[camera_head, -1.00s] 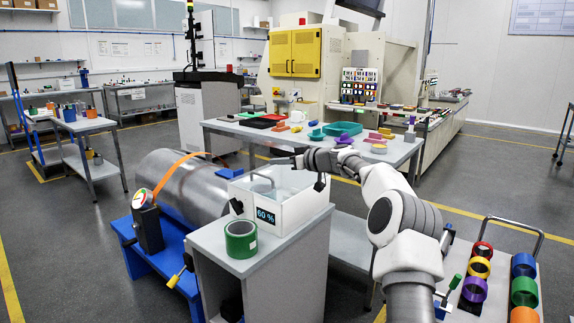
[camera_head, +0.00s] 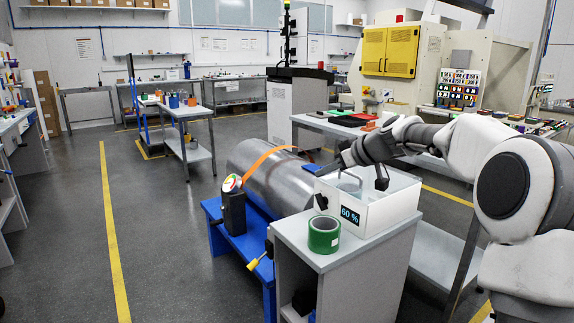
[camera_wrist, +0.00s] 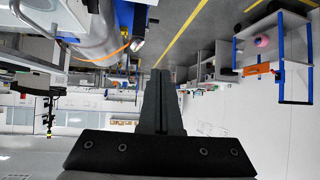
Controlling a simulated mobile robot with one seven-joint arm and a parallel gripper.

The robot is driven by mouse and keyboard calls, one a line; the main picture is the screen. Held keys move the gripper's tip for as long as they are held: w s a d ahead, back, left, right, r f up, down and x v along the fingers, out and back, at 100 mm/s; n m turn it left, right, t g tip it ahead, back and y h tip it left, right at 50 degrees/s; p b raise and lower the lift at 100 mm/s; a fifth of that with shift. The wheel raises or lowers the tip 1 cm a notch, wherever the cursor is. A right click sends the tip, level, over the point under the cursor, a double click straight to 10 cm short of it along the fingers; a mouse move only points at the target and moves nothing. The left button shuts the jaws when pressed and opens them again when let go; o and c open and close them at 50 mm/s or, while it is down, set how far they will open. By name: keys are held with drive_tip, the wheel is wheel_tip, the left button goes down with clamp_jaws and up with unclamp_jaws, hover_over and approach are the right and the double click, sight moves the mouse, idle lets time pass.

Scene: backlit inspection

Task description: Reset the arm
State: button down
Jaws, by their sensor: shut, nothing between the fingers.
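My gripper (camera_head: 341,160) is at the end of my outstretched arm, above the white box with the 60 % display (camera_head: 368,202) in the head view. In the wrist view my gripper (camera_wrist: 160,75) shows as two dark fingers pressed together, with nothing between them. The picture there is upside down, with floor, tables and wall behind the fingers. In the head view I cannot tell whether the gripper touches the box or its handle.
A green tape roll (camera_head: 324,234) sits on the grey cabinet (camera_head: 345,262) below the box. A large metal cylinder (camera_head: 268,172) rests on a blue stand (camera_head: 238,243) to the left. A worktable (camera_head: 312,123) stands behind. The floor at left is clear.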

drive_tip(key=s+a+g+h, duration=0.15)
drive_tip(key=s+a, duration=0.25)
drive_tip(key=s, duration=0.6)
drive_tip(key=s+a+g+h, duration=0.1)
drive_tip(key=s+a+h, duration=0.2)
drive_tip(key=s, duration=0.7)
drive_tip(key=s+d+f+m+h+p, duration=0.1)
drive_tip(key=s+d+f+m, duration=0.4)
drive_tip(key=s, duration=0.7)
drive_tip(key=s+d+f+m+h, duration=0.15)
drive_tip(key=s+d+m, duration=0.35)
drive_tip(key=s, duration=0.6)
wheel_tip(320, 180, up, 25)
drive_tip(key=d+n+p, duration=0.1)
drive_tip(key=p, duration=2.4)
drive_tip(key=shift+r+n, duration=0.2)
drive_tip(key=shift+n, duration=0.1)
